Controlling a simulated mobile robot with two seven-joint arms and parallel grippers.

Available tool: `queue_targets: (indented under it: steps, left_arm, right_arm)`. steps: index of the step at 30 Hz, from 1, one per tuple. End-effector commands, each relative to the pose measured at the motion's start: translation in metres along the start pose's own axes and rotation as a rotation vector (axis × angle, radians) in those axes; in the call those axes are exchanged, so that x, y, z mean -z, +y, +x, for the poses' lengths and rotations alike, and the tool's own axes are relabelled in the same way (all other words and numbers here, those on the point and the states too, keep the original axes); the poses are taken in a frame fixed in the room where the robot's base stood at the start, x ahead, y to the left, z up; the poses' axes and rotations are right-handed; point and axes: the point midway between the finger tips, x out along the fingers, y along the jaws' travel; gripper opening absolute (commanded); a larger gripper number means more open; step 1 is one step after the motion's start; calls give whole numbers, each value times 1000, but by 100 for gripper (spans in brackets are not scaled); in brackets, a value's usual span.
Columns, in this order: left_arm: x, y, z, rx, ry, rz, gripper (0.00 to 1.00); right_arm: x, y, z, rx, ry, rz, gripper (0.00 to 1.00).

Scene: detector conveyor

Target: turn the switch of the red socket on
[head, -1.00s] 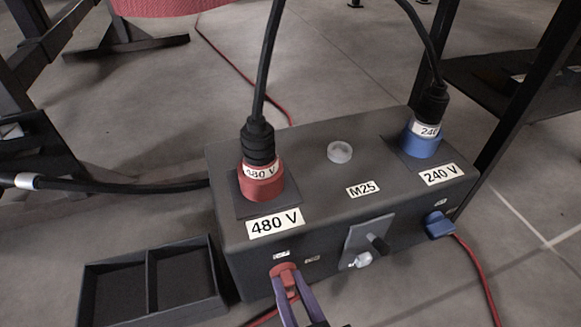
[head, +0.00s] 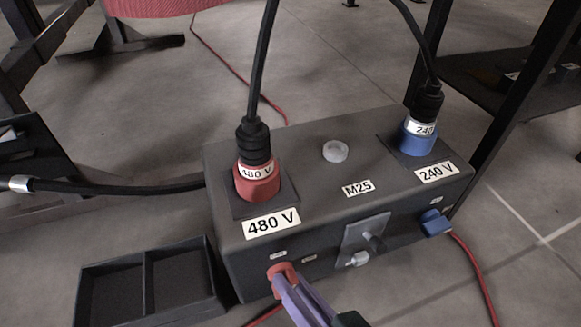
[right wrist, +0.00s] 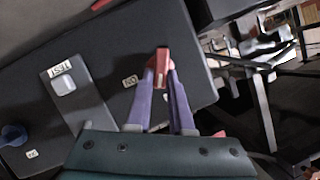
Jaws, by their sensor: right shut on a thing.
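The red socket (head: 258,182), labelled 480 V, is on top of the grey box at its left, with a black plug and cable in it. Its red switch (head: 281,268) is on the box's front face below. My right gripper (head: 287,281) is shut on the red switch, its purple fingers coming from below right. In the right wrist view the red switch (right wrist: 162,62) shows between the fingertips, beside a small label that reads like ON. The fingers hide part of the switch in the head view. My left gripper is not in view.
The blue 240 V socket (head: 418,139) and blue switch (head: 435,223) are at the box's right. A grey plate with a lever (head: 368,240) is between the switches. A divided black tray (head: 112,264) lies at left. Red cables run over the floor.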

Motion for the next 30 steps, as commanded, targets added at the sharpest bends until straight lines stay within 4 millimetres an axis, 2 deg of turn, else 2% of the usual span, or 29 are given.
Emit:
queue_targets:
  steps: [9,23,24,30]
  left_arm:
    - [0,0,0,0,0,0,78]
    - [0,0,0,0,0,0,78]
    - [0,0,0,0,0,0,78]
    - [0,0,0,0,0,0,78]
  right_arm:
    - [-2,5,0,36,-7,101,0]
    - [-2,4,0,42,-7,118,0]
    - [-2,4,0,42,-7,118,22]
    - [-2,4,0,45,-3,117,45]
